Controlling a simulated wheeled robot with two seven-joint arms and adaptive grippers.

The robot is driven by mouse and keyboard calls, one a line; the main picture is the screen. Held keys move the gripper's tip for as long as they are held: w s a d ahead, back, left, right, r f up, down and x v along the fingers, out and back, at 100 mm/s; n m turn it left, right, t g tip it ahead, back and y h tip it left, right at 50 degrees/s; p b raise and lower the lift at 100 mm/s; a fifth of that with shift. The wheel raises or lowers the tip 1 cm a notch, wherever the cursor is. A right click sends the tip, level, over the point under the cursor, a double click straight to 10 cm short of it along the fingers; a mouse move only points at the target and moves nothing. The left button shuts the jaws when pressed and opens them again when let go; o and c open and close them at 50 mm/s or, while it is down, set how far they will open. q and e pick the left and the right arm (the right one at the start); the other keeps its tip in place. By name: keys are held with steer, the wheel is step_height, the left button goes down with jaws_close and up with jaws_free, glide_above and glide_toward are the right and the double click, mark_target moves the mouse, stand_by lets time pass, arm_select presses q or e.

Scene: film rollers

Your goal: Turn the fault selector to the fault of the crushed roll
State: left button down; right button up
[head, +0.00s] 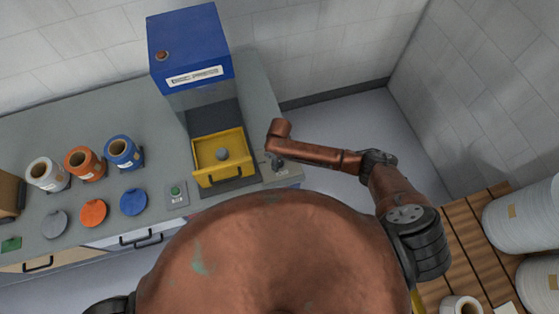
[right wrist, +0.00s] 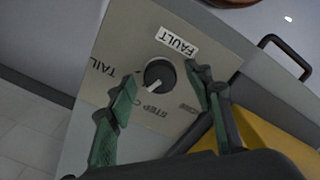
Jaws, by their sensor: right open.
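The fault selector is a round dark knob (right wrist: 157,74) with a white pointer mark on a grey panel (right wrist: 90,125). The panel has a FAULT label and the words TAIL and STEP, plus a third, partly hidden word on the right. The pointer faces downward, towards the STEP wording. My right gripper (right wrist: 161,78) is open, its green-padded fingers on either side of the knob; I cannot tell if they touch it. In the head view the selector panel (head: 291,172) is at the counter's right front corner, partly behind my right gripper (head: 274,160). My left gripper is not in view.
White (head: 47,175), orange (head: 85,163) and blue (head: 124,153) rolls stand left on the counter, with matching discs before them. No crushing is clear. A yellow tray (head: 203,155) sits in front of the blue machine (head: 190,45). A green button (head: 175,190) is nearby.

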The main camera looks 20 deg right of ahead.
step_height(320, 180, up, 12)
stand_by(0.5)
stand_by(0.4)
